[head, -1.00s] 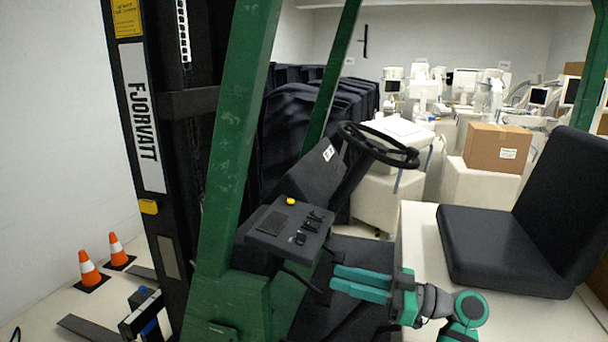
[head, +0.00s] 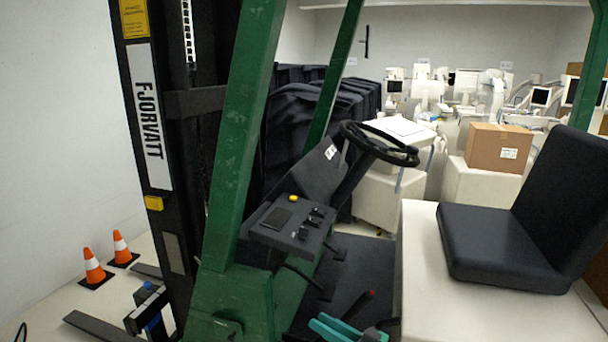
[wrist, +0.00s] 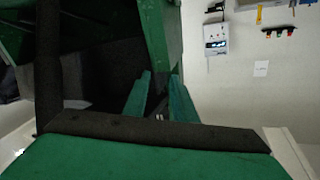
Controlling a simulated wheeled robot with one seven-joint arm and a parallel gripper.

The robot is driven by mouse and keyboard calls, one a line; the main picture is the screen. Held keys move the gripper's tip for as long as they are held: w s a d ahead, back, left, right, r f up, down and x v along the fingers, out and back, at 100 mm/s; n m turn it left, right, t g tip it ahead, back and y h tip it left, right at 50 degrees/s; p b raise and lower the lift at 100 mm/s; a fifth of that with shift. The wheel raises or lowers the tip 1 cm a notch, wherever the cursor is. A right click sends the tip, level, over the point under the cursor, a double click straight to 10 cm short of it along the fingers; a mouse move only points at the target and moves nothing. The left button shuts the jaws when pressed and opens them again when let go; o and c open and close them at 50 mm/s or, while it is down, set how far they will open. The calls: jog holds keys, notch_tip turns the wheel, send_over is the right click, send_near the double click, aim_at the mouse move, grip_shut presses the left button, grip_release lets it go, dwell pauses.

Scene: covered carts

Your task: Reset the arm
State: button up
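My gripper (head: 342,329) shows only in part at the bottom of the head view, low over the forklift's dark floor. Its teal fingers also show in the wrist view (wrist: 160,98), standing apart with a gap and nothing visible between them. The rest of my arm is mostly cut off below the head view's edge.
A green forklift surrounds my gripper: green post (head: 240,130), control panel (head: 290,220), steering wheel (head: 378,145) and black seat (head: 510,235). Two orange cones (head: 94,267) stand at the left. Cardboard box (head: 498,147) and covered carts (head: 305,110) are behind.

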jog(key=s+a+f+m+t+h, duration=0.1)
jog(key=s+a+f+m+h, duration=0.15)
jog(key=f, duration=0.65)
jog(key=s+a+f+m+t+h, duration=0.15)
jog(key=s+f+m+h, duration=0.25)
jog(key=f, duration=0.5)
jog(key=s+f+m+h, duration=0.3)
jog(key=s+f+h, duration=0.2)
jog(key=s+f, duration=0.65)
jog(key=s+r+h, duration=0.2)
jog(key=s, duration=0.7)
jog(key=s+r+h, duration=0.1)
jog(key=s+r, duration=0.1)
jog(key=s, duration=0.7)
jog(key=s+a+r+n+t, duration=0.1)
jog(key=s+r+n+t, duration=0.1)
jog(key=s+r, duration=0.9)
jog(key=shift+a+r+n, duration=0.3)
jog(key=shift+r+n, duration=0.15)
jog(key=shift+r, duration=0.4)
